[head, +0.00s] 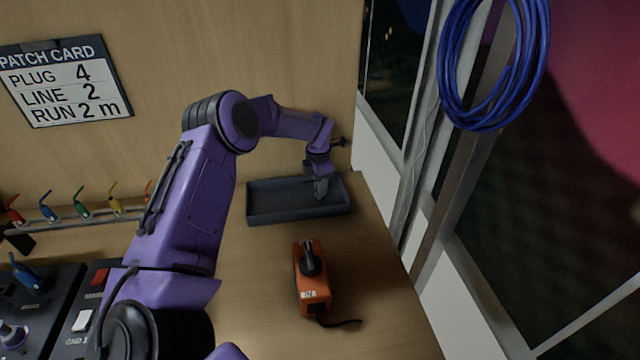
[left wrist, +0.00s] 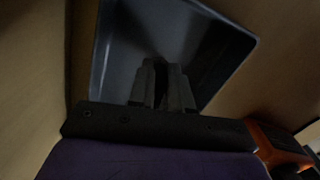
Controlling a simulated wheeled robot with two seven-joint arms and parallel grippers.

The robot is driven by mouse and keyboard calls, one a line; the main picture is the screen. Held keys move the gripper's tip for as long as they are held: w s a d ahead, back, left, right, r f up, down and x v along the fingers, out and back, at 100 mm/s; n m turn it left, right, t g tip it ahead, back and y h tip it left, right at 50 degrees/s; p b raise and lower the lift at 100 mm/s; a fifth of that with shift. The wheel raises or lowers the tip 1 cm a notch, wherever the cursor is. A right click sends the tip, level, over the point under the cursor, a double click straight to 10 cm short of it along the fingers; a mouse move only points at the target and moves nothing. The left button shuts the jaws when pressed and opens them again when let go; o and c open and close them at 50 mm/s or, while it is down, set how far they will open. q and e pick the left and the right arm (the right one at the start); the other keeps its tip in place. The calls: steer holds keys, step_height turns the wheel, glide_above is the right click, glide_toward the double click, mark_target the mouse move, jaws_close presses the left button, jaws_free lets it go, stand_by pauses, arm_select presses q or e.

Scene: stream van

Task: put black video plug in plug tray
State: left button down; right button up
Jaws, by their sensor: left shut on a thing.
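The plug tray (head: 255,216) is a shallow dark grey rectangular tray on the wooden counter against the back panel. In the left wrist view its rim (left wrist: 252,42) and floor show beyond the fingers. My left gripper (head: 320,192) points down over the right part of the tray. Its fingers (left wrist: 162,84) are shut on a small dark thing, the black video plug (left wrist: 160,72), mostly hidden between them. I cannot tell whether the plug touches the tray floor. My right gripper is not in view.
An orange box (head: 312,282) with a black part on top and a short black cable stands in front of the tray. Coloured plugs (head: 82,204) line a rail at left, above control panels. A blue cable coil (head: 450,70) hangs at right. Counter around the box is clear.

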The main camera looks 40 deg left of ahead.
arm_select(q)
steer(key=shift+f+b, duration=0.2)
steer(key=shift+b, duration=0.1)
steer(key=c, duration=1.1)
jaws_free()
steer(key=shift+o, duration=0.2)
steer(key=shift+r+p, duration=0.3)
steer(key=shift+p, duration=0.05)
step_height(320, 180, up, 12)
steer(key=b, duration=0.1)
steer(key=shift+s+b, duration=0.3)
steer(key=shift+b, duration=0.1)
steer(key=shift+a, duration=0.1)
